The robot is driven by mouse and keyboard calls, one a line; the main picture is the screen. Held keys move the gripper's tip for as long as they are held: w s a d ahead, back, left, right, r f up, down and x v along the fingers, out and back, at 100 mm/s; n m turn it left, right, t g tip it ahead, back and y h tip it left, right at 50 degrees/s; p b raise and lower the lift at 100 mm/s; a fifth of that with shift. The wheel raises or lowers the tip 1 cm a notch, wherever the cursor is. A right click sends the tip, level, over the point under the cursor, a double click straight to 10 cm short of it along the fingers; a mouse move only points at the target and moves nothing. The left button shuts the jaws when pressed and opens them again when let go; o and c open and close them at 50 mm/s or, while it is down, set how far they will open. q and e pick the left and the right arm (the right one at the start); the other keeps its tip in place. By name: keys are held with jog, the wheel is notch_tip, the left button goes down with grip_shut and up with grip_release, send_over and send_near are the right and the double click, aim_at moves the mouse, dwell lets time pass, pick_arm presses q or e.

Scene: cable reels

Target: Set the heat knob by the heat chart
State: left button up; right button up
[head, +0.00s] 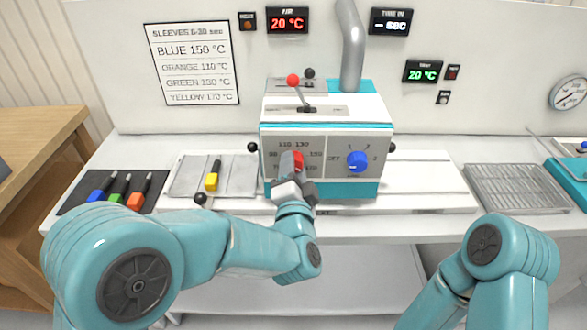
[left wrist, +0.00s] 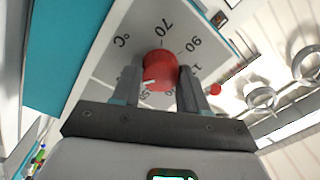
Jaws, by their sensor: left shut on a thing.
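The red heat knob (head: 298,160) is on the left half of the teal and white machine's front. My left gripper (head: 293,182) is shut on it, and my fingers hide part of the dial. In the left wrist view the red knob (left wrist: 159,70) sits between the two fingertips (left wrist: 160,84). Its white mark points left and a little down in that picture; the number it meets is hidden or unclear. The heat chart (head: 193,63) on the back wall reads blue 150, orange 110, green 130, yellow 170 °C. My right gripper is out of view.
A blue knob (head: 357,161) is right of the red one. A red-tipped lever (head: 294,81) stands on top. The air display (head: 288,21) reads 20 °C.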

pick_arm(q)
jog(key=o, duration=1.1)
jog(key=shift+c, duration=0.2)
jog(key=shift+s, duration=0.1)
jog(key=s+b, duration=0.2)
jog(key=s, duration=1.4)
jog(key=shift+f+b, duration=0.35)
